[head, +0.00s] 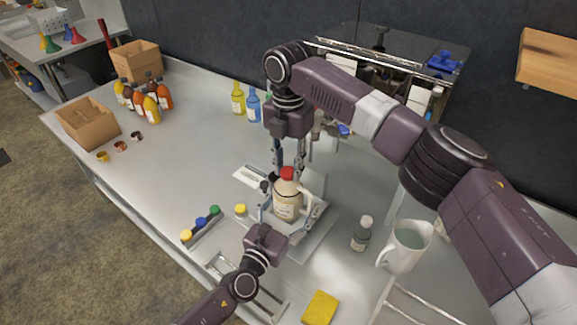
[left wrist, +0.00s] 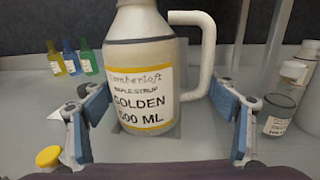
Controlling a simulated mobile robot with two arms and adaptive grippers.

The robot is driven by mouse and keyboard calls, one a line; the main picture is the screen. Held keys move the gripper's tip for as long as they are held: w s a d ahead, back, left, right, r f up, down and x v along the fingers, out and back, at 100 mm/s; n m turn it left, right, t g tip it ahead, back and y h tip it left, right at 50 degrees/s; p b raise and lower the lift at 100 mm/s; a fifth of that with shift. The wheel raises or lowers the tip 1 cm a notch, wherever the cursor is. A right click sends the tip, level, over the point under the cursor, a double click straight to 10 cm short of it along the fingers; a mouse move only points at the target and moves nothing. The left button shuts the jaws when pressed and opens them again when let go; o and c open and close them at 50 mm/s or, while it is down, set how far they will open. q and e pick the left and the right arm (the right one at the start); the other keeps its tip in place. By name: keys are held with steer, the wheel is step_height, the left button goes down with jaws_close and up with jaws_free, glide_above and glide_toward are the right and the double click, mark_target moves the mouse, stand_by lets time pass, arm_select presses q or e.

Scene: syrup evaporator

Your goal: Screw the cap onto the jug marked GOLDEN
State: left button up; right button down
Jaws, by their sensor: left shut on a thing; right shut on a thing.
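The jug marked GOLDEN (head: 288,200) stands upright on a grey plate (head: 318,243), filled with pale tan content. In the left wrist view its label (left wrist: 140,98) reads GOLDEN, 500 ML. A red cap (head: 287,173) is at its mouth; whether it is seated or threaded cannot be told. My right gripper (head: 288,168) comes down from above and is shut on the red cap. My left gripper (head: 287,219) is low at the jug, shut on its body, with a blue-padded finger on each side (left wrist: 165,118). The jug's top is out of the left wrist view.
A rack of yellow, blue and green caps (head: 201,222) and a loose yellow cap (head: 240,209) lie left. A small dark bottle (head: 362,236), a white pitcher (head: 409,248) and a yellow sponge (head: 320,308) stand right and front. Bottles and boxes (head: 88,126) sit far left.

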arm_select(q)
steer(key=shift+w+a+f, duration=0.15)
steer(key=shift+w+a, duration=0.05)
steer(key=shift+a, duration=0.2)
arm_select(e)
steer(key=shift+d, duration=0.2)
arm_select(q)
steer(key=shift+d, duration=0.1)
arm_select(e)
steer(key=c, duration=1.5)
jaws_free()
steer(key=shift+d, duration=0.1)
steer(key=shift+c, duration=0.2)
steer(key=shift+r, duration=2.25)
steer(key=shift+c, duration=0.3)
